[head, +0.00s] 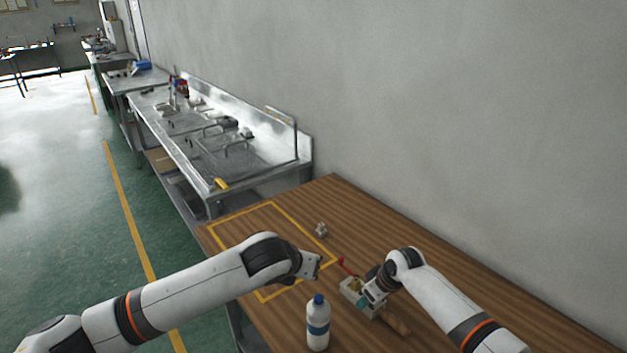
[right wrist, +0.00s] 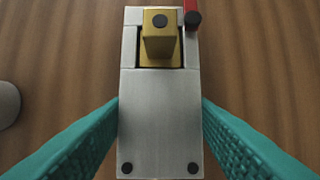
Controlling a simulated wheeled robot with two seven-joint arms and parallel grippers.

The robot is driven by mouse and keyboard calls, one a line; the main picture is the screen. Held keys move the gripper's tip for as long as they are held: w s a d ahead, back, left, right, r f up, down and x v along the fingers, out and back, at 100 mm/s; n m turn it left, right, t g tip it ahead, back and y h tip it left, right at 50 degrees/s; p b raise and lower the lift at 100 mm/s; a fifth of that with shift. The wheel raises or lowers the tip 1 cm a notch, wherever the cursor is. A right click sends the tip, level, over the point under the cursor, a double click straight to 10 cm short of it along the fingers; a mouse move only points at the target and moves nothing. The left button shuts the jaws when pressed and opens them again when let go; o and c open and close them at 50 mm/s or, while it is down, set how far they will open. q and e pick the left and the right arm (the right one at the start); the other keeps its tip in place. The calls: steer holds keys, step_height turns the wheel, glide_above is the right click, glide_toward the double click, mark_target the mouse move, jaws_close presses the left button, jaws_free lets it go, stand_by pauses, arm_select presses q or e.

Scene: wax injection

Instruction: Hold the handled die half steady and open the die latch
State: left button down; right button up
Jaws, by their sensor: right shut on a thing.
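The die is a grey metal block (head: 347,287) on the wooden table, with a brass-coloured piece (right wrist: 160,45) set in one end. Its red latch lever (head: 347,266) sticks up toward the left in the head view, and a red part with a dark knob (right wrist: 192,17) shows at the die's top right corner in the right wrist view.
A white bottle with a blue cap (head: 317,325) stands close in front of my left gripper. A small metallic part (head: 321,230) lies behind it. A yellow outline (head: 270,203) marks the table's left part. The wall (head: 480,130) borders the table's far side.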

steer(key=o, duration=1.4)
steer(key=shift+r, duration=0.1)
